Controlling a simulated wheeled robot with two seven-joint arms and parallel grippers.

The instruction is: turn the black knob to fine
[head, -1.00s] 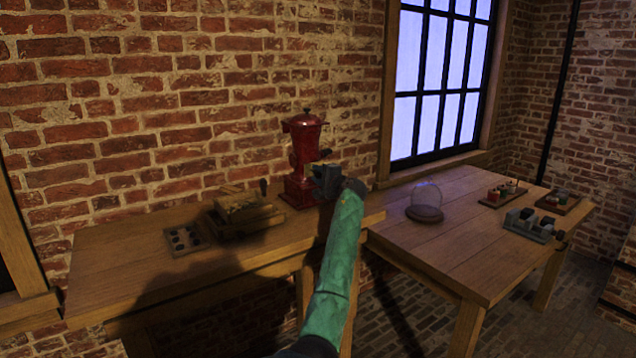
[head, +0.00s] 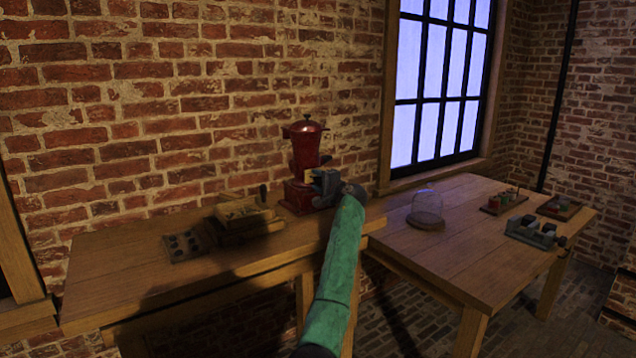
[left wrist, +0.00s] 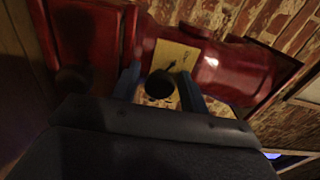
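A red mill (head: 305,150) with a domed lid stands at the back of the left table. In the left wrist view its red body (left wrist: 235,72) lies sideways, with a pale yellow label plate (left wrist: 176,58) bearing a small dark mark. A round black knob (left wrist: 161,84) sits by the plate. My left gripper (head: 318,184) is at the front of the mill. In the left wrist view its two fingers (left wrist: 159,88) stand on either side of the black knob, with narrow gaps seeming to show, so it looks open around it. The label's words are unreadable. My right gripper is not in view.
A wooden box (head: 243,213) and a small tray with dark round pieces (head: 184,244) stand left of the mill. The right table (head: 455,265) holds a glass dome (head: 427,206), a grey rack (head: 532,232) and small trays (head: 503,201). Its front is clear.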

